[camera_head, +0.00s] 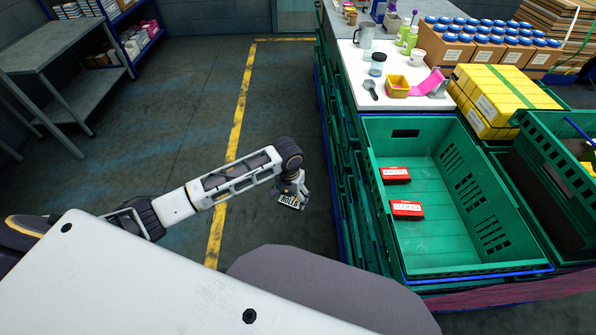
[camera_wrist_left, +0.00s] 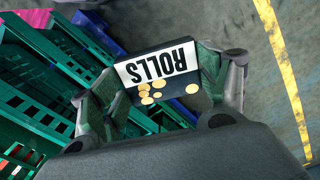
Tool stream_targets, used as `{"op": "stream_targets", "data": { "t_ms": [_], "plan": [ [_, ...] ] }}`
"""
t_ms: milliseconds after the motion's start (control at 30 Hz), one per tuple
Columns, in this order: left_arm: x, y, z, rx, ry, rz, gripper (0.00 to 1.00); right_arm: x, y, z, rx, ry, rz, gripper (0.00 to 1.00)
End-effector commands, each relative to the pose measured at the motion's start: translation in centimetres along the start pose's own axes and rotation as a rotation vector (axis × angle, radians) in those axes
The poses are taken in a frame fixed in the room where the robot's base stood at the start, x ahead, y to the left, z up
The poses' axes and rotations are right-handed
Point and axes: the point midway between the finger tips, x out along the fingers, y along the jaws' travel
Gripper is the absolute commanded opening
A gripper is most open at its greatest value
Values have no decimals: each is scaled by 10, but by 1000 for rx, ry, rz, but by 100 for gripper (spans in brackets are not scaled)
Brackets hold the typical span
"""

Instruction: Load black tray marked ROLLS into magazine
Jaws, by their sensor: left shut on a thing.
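The black tray marked ROLLS (camera_head: 290,202) is held by my left gripper (camera_head: 293,192), over the floor to the left of the green crates. In the left wrist view the tray (camera_wrist_left: 158,66) sits between the two fingers of the left gripper (camera_wrist_left: 165,95), with its white ROLLS label facing the camera. Several small round yellowish pieces (camera_wrist_left: 152,90) show at the tray below the label. The gripper is shut on the tray. My right gripper is in neither view. I cannot make out a magazine for certain.
A green crate (camera_head: 375,150) with two red boxes (camera_head: 396,175) stands on the right. Beyond it is a white worktop (camera_head: 350,58) with a jug, bottles and a yellow container (camera_head: 397,88). Grey shelving (camera_head: 60,50) stands at the left. The floor around the yellow line (camera_head: 240,110) is clear.

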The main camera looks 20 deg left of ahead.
Motion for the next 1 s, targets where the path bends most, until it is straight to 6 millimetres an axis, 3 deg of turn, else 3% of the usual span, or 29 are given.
{"op": "stream_targets", "data": {
  "t_ms": [200,400,700,1000],
  "plan": [
    [25,-14,20,-52,-5,-9,51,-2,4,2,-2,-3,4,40],
    [36,-23,29,-78,-4,-17,51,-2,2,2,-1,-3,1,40],
    [38,-25,31,-83,-4,-20,51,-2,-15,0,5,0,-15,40],
    [38,-25,31,-83,-4,-20,51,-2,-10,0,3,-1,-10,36]
  ]
}}
